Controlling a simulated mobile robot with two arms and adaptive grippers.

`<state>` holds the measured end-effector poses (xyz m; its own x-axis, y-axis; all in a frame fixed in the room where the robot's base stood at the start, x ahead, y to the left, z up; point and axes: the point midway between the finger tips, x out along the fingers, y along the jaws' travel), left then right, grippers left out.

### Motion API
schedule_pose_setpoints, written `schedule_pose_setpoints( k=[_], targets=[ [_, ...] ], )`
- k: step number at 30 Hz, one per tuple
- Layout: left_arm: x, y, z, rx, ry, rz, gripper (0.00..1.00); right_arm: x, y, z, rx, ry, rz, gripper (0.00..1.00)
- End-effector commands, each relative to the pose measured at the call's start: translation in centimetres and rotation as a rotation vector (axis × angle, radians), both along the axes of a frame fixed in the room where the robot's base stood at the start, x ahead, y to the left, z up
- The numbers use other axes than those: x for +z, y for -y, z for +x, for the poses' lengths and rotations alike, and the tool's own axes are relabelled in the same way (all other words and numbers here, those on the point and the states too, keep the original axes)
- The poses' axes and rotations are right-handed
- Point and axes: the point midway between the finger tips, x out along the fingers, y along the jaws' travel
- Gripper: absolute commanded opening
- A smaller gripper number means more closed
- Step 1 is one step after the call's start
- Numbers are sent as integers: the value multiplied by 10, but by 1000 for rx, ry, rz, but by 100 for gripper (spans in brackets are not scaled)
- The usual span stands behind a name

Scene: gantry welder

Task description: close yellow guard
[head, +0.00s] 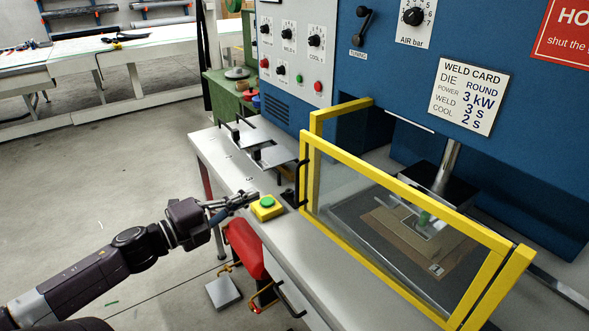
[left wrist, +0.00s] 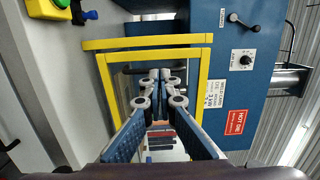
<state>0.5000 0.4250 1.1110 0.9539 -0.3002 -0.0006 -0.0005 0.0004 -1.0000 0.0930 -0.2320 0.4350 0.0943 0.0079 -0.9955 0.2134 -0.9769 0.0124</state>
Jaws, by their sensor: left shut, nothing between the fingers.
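The yellow guard (head: 405,182) is a clear panel in a yellow frame, standing upright in front of the die area of the blue press. A black handle (head: 301,183) is on its left edge. I cannot tell whether the panel is fully seated against the yellow side frame (head: 340,107) behind it. The guard also shows in the left wrist view (left wrist: 205,95), behind my fingers. My left gripper (head: 250,197) is shut and empty, left of the handle and apart from it, close to the yellow button box; it also shows in the left wrist view (left wrist: 160,75). My right gripper is not in view.
The yellow box (head: 266,208) with a green button sits on the grey bench (head: 268,240) near my left gripper. Metal brackets (head: 262,143) lie on the bench behind. Open floor lies to the left.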

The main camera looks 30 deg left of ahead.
Motion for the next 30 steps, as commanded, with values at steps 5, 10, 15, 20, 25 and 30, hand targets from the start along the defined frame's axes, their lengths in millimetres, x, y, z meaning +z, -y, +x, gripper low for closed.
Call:
schedule_pose_setpoints(
  k=[5,10,15,20,25,30],
  targets=[
    [2,3,7,0,2,0,0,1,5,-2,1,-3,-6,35],
    [3,9,27,-1,3,1,0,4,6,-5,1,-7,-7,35],
    [3,15,46,-1,3,0,0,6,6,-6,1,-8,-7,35],
    [3,20,63,0,3,-1,0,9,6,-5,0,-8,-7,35],
    [3,25,80,1,3,-1,0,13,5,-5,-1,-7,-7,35],
    [3,31,97,1,3,2,0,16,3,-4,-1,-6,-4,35]
  ],
)
